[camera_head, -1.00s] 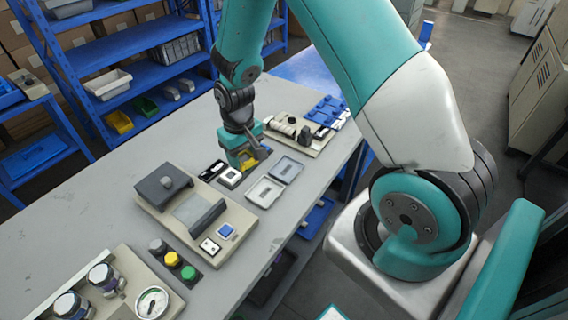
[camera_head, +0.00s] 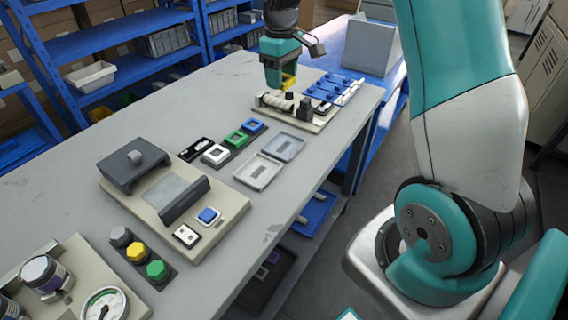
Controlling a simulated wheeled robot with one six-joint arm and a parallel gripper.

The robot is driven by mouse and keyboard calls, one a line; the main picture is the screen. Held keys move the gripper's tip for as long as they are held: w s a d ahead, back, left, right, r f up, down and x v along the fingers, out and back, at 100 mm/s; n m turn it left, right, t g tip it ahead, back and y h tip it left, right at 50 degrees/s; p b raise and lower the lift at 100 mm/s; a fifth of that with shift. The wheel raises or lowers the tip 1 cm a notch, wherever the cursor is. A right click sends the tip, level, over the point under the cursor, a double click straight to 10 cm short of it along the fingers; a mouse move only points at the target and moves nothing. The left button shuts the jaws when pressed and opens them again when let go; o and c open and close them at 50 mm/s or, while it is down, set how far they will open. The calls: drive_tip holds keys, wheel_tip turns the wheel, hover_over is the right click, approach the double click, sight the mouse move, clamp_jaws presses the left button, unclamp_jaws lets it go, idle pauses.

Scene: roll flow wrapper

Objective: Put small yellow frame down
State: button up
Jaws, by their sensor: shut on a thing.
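My gripper (camera_head: 284,84) is shut on the small yellow frame (camera_head: 290,83). It holds the frame above the far end of the table, over the beige roller fixture (camera_head: 321,125). The gripper hides part of the frame. Black (camera_head: 194,149), white (camera_head: 216,155), green (camera_head: 236,139) and blue (camera_head: 253,126) frames lie in a row on the table, left of the fixture.
Two shallow grey trays (camera_head: 258,171) lie beside the frame row. A beige station with a dark press (camera_head: 135,163) stands nearer, with coloured knobs (camera_head: 137,252) and a gauge (camera_head: 104,305) in front. The table's back left is bare.

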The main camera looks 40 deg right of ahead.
sight(284, 147)
drive_tip(key=shift+d, duration=0.25)
wheel_tip(284, 147, down, 20)
drive_tip(key=shift+r+p, duration=0.2)
drive_tip(key=shift+p, duration=0.15)
drive_tip(key=shift+f, duration=0.1)
drive_tip(key=o, duration=0.5)
drive_tip(key=shift+f, duration=0.1)
drive_tip(key=shift+o, duration=0.6)
